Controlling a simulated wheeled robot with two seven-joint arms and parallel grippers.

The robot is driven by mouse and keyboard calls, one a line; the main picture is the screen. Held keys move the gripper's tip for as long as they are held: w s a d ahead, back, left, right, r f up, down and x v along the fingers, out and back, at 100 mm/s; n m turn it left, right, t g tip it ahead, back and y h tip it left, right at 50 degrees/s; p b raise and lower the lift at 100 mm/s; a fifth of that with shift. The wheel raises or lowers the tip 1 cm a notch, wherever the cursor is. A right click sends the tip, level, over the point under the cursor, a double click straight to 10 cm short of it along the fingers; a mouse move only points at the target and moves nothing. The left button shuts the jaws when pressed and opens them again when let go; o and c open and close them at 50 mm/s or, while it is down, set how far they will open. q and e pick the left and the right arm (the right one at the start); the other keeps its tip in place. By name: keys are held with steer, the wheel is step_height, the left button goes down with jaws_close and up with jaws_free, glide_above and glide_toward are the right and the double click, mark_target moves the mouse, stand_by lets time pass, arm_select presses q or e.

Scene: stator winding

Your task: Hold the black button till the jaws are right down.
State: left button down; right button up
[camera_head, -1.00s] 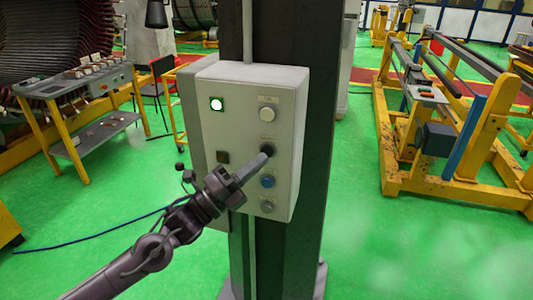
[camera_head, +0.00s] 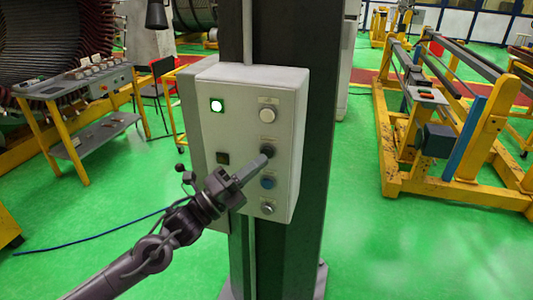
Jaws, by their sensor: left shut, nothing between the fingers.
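The black button (camera_head: 268,147) is on the front of a grey control box (camera_head: 238,128), below a white button (camera_head: 267,115) and above a blue button (camera_head: 267,181). My left gripper (camera_head: 264,160) is shut and empty. Its fingertips are at the lower edge of the black button and cover part of it. I cannot tell whether they touch or press it. My right gripper is not in view. I cannot make out the jaws that the task names in this view.
The box is fixed to a dark column (camera_head: 290,259). It also has a lit white lamp (camera_head: 217,106), a dark square (camera_head: 223,158) and a silver knob (camera_head: 267,207). A yellow-legged table (camera_head: 85,140) stands left, a yellow frame (camera_head: 392,150) right. Green floor lies between.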

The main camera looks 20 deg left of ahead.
arm_select(q)
steer(key=shift+w, duration=0.1)
stand_by(0.7)
steer(key=shift+w+b, duration=0.3)
steer(key=shift+w, duration=0.05)
steer(key=shift+w+b, duration=0.3)
steer(key=shift+w, duration=0.05)
stand_by(0.6)
steer(key=shift+s, duration=0.1)
stand_by(3.4)
steer(key=shift+s, duration=0.7)
steer(key=shift+s, duration=0.1)
steer(key=shift+s+a, duration=0.1)
steer(key=shift+s, duration=2.3)
